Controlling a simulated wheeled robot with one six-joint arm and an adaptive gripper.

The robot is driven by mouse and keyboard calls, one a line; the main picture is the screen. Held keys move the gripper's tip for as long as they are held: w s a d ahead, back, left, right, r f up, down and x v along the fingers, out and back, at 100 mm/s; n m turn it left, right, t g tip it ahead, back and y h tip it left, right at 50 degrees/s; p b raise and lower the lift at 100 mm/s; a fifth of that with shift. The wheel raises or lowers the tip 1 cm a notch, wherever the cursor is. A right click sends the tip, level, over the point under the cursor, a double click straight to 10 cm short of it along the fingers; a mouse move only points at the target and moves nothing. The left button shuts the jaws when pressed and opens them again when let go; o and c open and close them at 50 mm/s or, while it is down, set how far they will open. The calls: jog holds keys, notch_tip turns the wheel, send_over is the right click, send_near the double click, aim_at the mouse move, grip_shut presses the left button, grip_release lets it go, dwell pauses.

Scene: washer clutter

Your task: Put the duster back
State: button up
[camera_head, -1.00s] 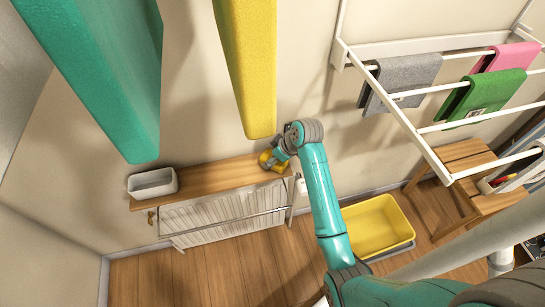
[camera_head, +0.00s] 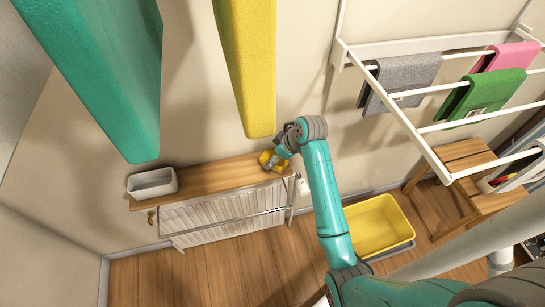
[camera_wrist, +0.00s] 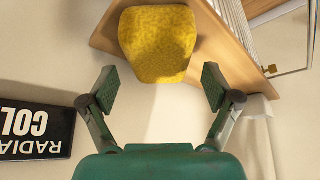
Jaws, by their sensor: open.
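A yellow, mottled, rounded thing (camera_head: 266,160), which I take to be the duster, is at the right end of a wooden shelf (camera_head: 218,177). In the wrist view the yellow thing (camera_wrist: 158,45) is just beyond my fingertips, against the wooden shelf (camera_wrist: 207,68). No handle shows. My gripper (camera_wrist: 160,88) is open, with the fingers spread wide and nothing between them. In the head view my gripper (camera_head: 279,158) is at the yellow thing and partly covers it.
A white bin (camera_head: 152,184) stands on the shelf's left end, above a radiator (camera_head: 215,217). A yellow tub (camera_head: 376,226) is on the floor. A drying rack (camera_head: 440,165) with cloths hangs at right. A black sign (camera_wrist: 35,132) is on the wall.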

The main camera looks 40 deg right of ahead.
jog(key=v, duration=1)
jog(key=s+a+f+m+t+h, duration=0.2)
jog(key=s+a+f+m+t, duration=0.2)
jog(key=s+a+f, duration=1)
jog(key=s+a+r+t, duration=0.2)
jog(key=s+r, duration=0.6)
jog(key=s, duration=0.3)
jog(key=s+a+r+t, duration=0.2)
jog(key=s+r+t, duration=0.1)
jog(key=s+r, duration=0.6)
jog(key=s, duration=0.2)
jog(key=shift+s+a, duration=0.35)
